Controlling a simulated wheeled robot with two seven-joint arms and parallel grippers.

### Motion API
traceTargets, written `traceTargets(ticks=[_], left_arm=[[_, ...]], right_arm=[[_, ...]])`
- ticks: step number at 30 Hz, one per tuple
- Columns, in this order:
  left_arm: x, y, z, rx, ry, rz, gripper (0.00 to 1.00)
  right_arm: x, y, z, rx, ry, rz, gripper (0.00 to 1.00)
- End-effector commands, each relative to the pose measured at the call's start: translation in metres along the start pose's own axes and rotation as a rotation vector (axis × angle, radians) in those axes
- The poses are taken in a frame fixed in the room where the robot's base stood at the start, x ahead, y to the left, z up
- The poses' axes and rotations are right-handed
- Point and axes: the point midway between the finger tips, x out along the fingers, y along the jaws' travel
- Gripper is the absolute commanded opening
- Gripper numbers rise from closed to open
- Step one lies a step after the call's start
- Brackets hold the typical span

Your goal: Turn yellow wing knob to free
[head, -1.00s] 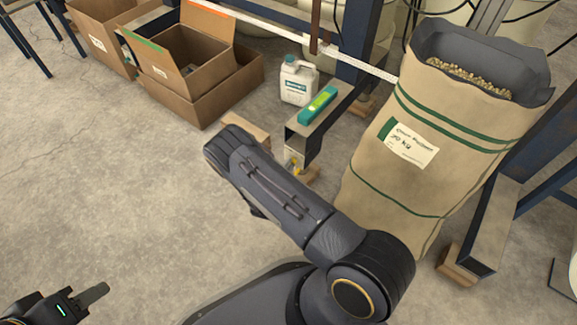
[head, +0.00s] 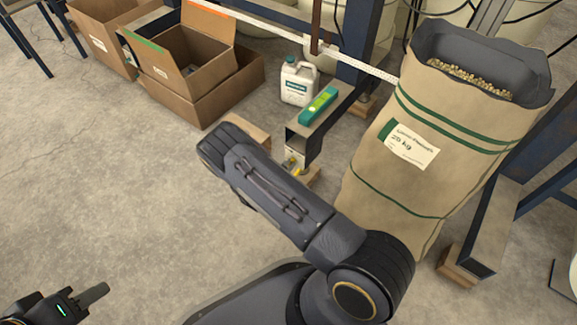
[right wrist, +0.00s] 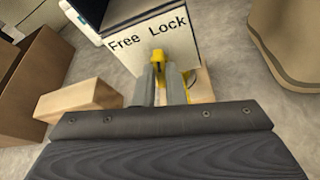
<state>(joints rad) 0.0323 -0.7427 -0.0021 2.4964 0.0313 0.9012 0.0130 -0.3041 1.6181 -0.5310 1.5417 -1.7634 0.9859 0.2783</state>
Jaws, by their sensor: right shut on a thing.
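The yellow wing knob (right wrist: 158,57) is on the end face of a grey beam, just below the printed words "Free" and "Lock" (right wrist: 150,38). Its upper part shows between my fingers in the right wrist view. My right gripper (right wrist: 168,80) is shut on the knob, one finger on each side. A bit of yellow also shows at the beam end in the head view (head: 297,171), partly hidden by my right arm. My left gripper (head: 92,296) is at the lower left of the head view, far from the knob; its finger opening cannot be made out.
A green and teal level tool (head: 319,105) lies on the beam (head: 330,122). A white jug (head: 298,80) stands behind it. A large pellet sack (head: 400,165) stands close on the right. Cardboard boxes (head: 205,90) are at upper left. A wooden block (right wrist: 80,98) lies beside the beam.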

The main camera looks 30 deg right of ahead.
Motion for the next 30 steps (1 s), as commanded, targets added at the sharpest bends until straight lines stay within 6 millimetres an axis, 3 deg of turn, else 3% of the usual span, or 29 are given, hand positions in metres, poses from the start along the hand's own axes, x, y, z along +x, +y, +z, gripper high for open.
traceTargets(ticks=[30], left_arm=[[0.0003, -0.0002, 0.0002, 0.0, 0.0, 0.0, 0.36]], right_arm=[[0.0012, 0.0078, -0.0047, -0.849, 0.0, -0.351, 0.0]])
